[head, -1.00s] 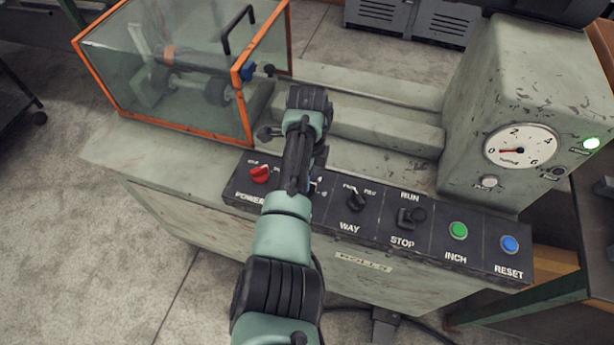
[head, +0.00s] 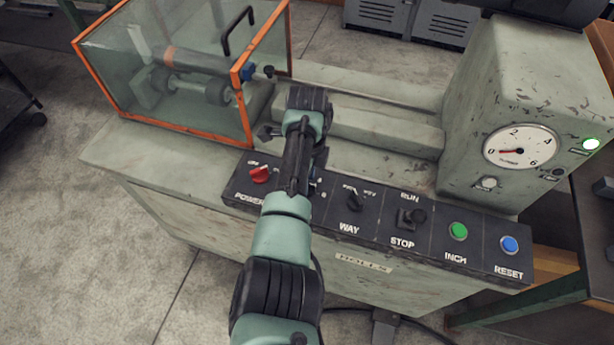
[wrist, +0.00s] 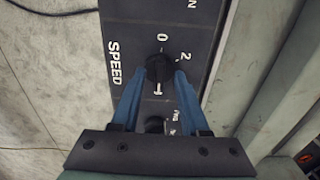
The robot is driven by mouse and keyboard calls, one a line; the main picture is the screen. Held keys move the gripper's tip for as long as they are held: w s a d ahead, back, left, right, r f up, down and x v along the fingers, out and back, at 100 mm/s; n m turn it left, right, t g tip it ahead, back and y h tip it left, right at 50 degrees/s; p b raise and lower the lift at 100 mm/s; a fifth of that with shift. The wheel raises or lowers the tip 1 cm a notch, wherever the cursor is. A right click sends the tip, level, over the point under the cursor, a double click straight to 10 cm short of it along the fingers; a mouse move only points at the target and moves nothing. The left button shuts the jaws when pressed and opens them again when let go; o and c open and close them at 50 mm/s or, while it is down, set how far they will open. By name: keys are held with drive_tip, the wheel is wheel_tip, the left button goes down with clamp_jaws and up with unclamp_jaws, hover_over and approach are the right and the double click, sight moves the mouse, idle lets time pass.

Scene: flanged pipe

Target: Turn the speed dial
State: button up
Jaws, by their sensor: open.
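The speed dial (wrist: 158,66) is a black round knob on the dark panel in the wrist view, beside the word SPEED, with the figures 0 and 2 beyond it. My gripper (wrist: 160,73) has its two blue fingers apart, one on each side of the dial. I cannot tell whether either finger touches it. In the head view my arm covers the dial and my gripper.
The control panel (head: 376,222) also carries a red power knob (head: 259,174), a WAY switch (head: 353,200), a RUN/STOP switch (head: 411,218), a green INCH button (head: 458,231) and a blue RESET button (head: 509,244). A gauge (head: 520,147) reads near 0. An orange-framed clear guard (head: 180,122) stands at left.

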drive_tip(key=shift+r, duration=0.1)
wheel_tip(320, 180, up, 13)
idle(0.4)
idle(0.3)
